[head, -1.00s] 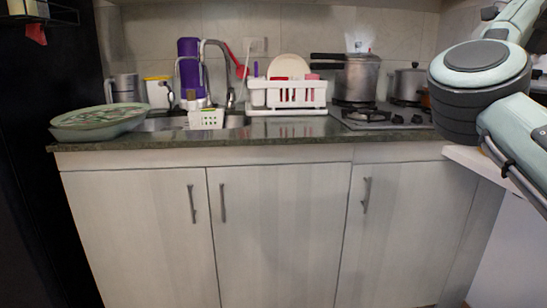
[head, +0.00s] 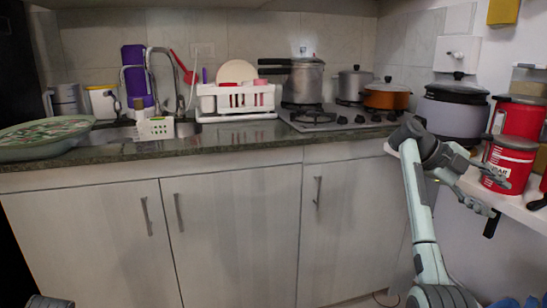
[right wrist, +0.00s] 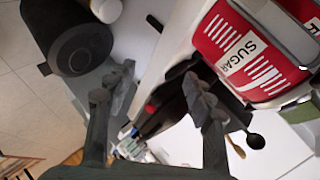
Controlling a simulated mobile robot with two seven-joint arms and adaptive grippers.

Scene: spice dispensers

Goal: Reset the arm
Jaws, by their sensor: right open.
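My right arm (head: 420,215) rises from the bottom right of the head view and bends at the wrist beside the white shelf. My right gripper (head: 499,198) points right, in front of the red sugar canister (head: 508,168). Its fingers are spread, with nothing between them. In the right wrist view the open gripper (right wrist: 160,88) shows both fingers apart, and the sugar canister (right wrist: 250,48) is beyond the right finger. Whether the gripper touches the canister cannot be told. My left gripper is out of view.
The white shelf (head: 530,215) at right also holds another red canister (head: 520,117) and a grey cooker (head: 453,115). An orange pot (head: 387,97) stands on the stove left of them. Cabinet doors (head: 240,230) face me below the dark counter (head: 240,138). The space before them is clear.

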